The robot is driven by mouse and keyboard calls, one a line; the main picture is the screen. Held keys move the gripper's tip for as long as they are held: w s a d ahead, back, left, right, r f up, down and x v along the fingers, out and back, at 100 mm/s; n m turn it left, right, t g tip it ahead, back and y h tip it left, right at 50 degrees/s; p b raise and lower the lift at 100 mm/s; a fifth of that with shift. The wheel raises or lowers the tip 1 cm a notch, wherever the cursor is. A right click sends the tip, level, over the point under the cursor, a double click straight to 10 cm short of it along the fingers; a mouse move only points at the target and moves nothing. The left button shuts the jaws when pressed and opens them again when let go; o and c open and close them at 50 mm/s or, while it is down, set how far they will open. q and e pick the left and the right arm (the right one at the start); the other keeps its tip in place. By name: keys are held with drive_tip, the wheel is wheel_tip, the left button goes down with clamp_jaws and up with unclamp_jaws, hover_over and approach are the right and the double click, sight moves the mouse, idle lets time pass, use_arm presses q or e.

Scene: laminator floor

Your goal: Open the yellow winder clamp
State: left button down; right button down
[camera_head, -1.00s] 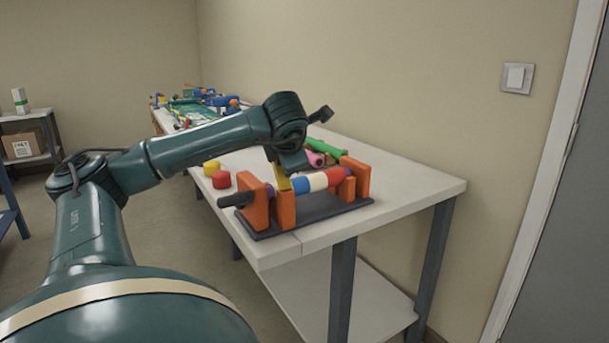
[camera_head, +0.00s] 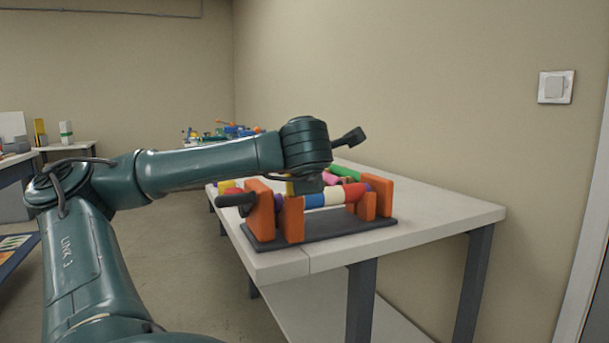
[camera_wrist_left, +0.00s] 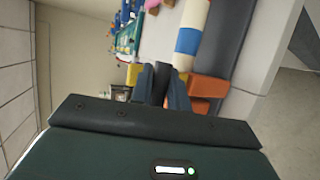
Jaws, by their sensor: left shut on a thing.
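The winder has orange posts (camera_head: 292,220) on a dark base plate (camera_head: 345,231), with a blue, white and red roll (camera_head: 332,195) lying between them. The yellow winder clamp (camera_head: 289,188) shows only as a small patch near the roll's left end; my wrist hides the rest. In the left wrist view, yellow (camera_wrist_left: 183,76) shows on both sides of my fingers, close to an orange post (camera_wrist_left: 208,87). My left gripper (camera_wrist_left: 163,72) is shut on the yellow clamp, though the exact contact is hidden. My right gripper is not in view.
The winder's black handle (camera_head: 236,199) sticks out to the left. Behind it lie a green roll (camera_head: 343,172) and a yellow piece (camera_head: 228,186). The white table (camera_head: 440,215) is clear at right, beside the wall. Other equipment (camera_head: 235,130) stands at the far end.

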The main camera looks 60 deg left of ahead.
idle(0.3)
use_arm(q)
drive_tip(key=c, duration=1.3)
unclamp_jaws()
drive_tip(key=shift+c, duration=0.2)
drive_tip(key=shift+d, duration=0.1)
drive_tip(key=p+v, duration=0.3)
drive_tip(key=v, duration=1)
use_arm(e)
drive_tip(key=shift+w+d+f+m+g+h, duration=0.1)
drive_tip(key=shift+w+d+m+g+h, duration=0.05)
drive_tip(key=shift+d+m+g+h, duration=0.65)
use_arm(q)
drive_tip(key=shift+s, duration=0.1)
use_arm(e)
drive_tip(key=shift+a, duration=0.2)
